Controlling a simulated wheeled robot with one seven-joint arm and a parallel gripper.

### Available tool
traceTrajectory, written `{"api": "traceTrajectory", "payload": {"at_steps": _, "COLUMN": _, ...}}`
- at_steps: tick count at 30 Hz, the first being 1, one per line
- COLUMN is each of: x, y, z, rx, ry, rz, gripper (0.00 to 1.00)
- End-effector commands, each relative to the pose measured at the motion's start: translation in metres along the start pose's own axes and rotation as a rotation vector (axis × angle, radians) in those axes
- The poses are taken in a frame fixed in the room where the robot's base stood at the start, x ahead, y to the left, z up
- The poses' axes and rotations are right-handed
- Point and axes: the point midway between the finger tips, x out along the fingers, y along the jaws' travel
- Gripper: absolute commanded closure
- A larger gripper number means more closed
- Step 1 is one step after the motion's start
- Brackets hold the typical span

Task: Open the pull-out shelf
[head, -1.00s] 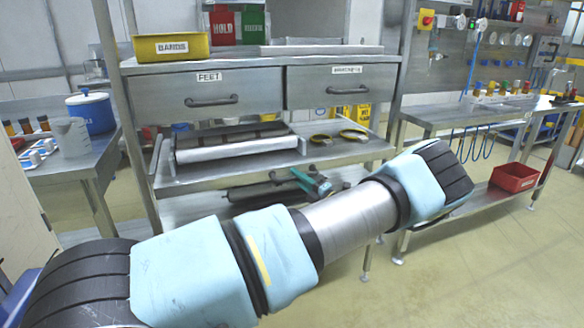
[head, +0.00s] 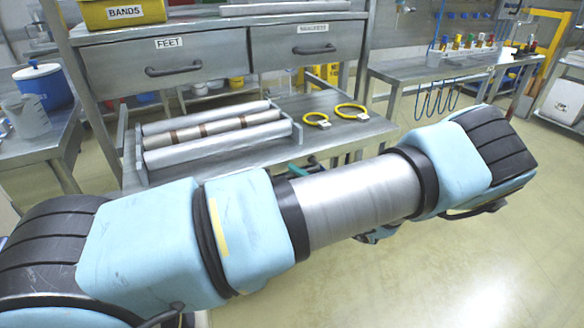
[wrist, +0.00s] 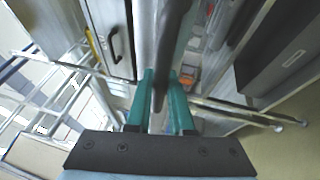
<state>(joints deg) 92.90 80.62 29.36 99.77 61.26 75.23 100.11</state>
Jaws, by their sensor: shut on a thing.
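The pull-out shelf (head: 352,133) is a grey metal board under the two drawers in the head view. It juts out in front of the drawer fronts and carries a tray of metal rolls and two yellow rings. My gripper (wrist: 161,78) shows in the wrist view with two teal fingers closed on a dark bar handle (wrist: 172,32) that runs between them. In the head view only a bit of teal shows past my arm, at the shelf's front edge. My arm hides the rest of the gripper, the handle and part of the front edge.
Above the shelf are the FEET drawer (head: 165,68) and the BRACKETS drawer (head: 308,42), both shut. A left table (head: 45,150) holds a jug and a blue pot. A workbench (head: 405,72) stands at the right. The floor at front right is clear.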

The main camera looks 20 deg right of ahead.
Motion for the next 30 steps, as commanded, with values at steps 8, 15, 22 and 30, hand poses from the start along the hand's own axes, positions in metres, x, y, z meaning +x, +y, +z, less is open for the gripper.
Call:
{"api": "traceTrajectory", "payload": {"at_steps": 8, "x": -0.003, "y": -0.0003, "z": -0.001, "rx": 0.0, "ry": 0.0, "rz": -0.002, "gripper": 1.0}}
{"api": "traceTrajectory", "payload": {"at_steps": 15, "x": -0.0028, "y": -0.0002, "z": -0.0007, "rx": -0.001, "ry": 0.0, "rz": -0.002, "gripper": 0.7}}
{"api": "traceTrajectory", "payload": {"at_steps": 22, "x": -0.0025, "y": 0.0002, "z": -0.0007, "rx": 0.0, "ry": 0.0, "rz": -0.001, "gripper": 0.5}}
{"api": "traceTrajectory", "payload": {"at_steps": 30, "x": -0.0068, "y": -0.0004, "z": -0.0004, "rx": -0.001, "ry": -0.001, "rz": -0.001, "gripper": 0.5}}
